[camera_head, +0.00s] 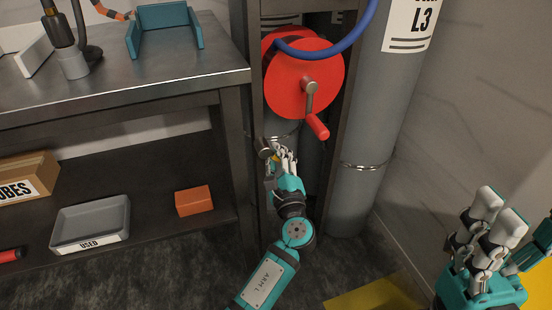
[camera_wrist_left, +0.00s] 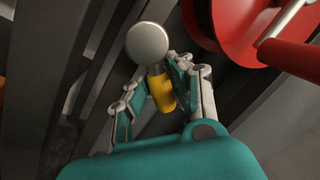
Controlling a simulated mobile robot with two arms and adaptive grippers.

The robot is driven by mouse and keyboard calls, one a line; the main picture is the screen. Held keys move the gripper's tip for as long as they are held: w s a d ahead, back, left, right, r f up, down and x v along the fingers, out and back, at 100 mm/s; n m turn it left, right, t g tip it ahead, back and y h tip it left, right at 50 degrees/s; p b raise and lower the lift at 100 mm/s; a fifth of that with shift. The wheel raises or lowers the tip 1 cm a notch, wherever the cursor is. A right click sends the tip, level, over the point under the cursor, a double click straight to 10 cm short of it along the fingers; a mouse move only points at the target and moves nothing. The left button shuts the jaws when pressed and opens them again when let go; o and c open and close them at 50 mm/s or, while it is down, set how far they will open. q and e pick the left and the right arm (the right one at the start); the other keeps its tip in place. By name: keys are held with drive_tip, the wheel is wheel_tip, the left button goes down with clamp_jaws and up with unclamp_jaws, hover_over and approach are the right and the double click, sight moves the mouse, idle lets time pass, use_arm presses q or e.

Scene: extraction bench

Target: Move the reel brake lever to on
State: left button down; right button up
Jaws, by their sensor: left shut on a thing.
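The reel brake lever shows in the left wrist view as a round grey knob (camera_wrist_left: 147,42) with a yellow part (camera_wrist_left: 162,92) beside it. In the head view the knob (camera_head: 264,147) is small and sits below the red reel (camera_head: 305,80). My left gripper (camera_head: 278,160) is shut on the lever; its fingers stand on both sides of it in the wrist view (camera_wrist_left: 155,85). The lever's base and any on/off marking are hidden or too small to read. My right gripper (camera_head: 500,225) is open and empty at the lower right, away from the lever.
The reel's crank with a red handle (camera_head: 317,126) hangs just above my left gripper. A blue hose (camera_head: 345,40) crosses the reel's top. A grey L3 cylinder (camera_head: 385,110) stands right of it. The metal bench (camera_head: 150,85) is at left, with a USED tray (camera_head: 92,220) below.

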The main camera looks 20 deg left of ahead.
use_arm(q)
drive_tip(key=shift+d, duration=0.1)
drive_tip(key=c, duration=1.4)
unclamp_jaws()
drive_tip(key=v, duration=1.2)
